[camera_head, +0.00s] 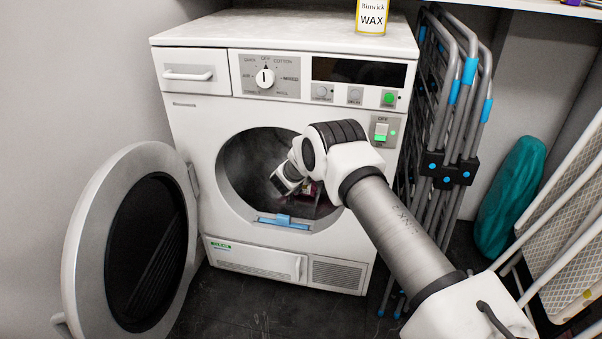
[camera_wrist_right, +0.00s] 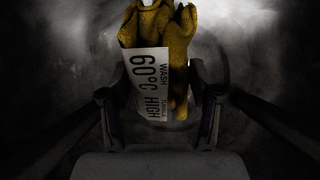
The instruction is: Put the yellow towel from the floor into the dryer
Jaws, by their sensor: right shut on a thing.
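The white dryer (camera_head: 330,270) stands against the wall with its round door (camera_head: 90,215) swung wide open to the left. My right arm reaches through the opening, and my right gripper (camera_head: 308,190) is inside the dark drum (camera_head: 240,165), partly hidden by my wrist. In the right wrist view, my right gripper (camera_wrist_right: 158,98) is shut on the yellow towel (camera_wrist_right: 181,55). The bunched towel sticks out beyond the fingers, with a white wash label (camera_wrist_right: 146,84) showing 60°C. The drum's grey inner wall surrounds it. My left gripper is not in view.
A folded drying rack (camera_head: 455,120) with blue clips stands close to the dryer's right side. A teal rolled item (camera_head: 510,195) and a folded ironing board (camera_head: 570,220) are farther right. A wax container (camera_head: 371,18) is on top of the dryer. Dark floor (camera_head: 225,310) lies in front.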

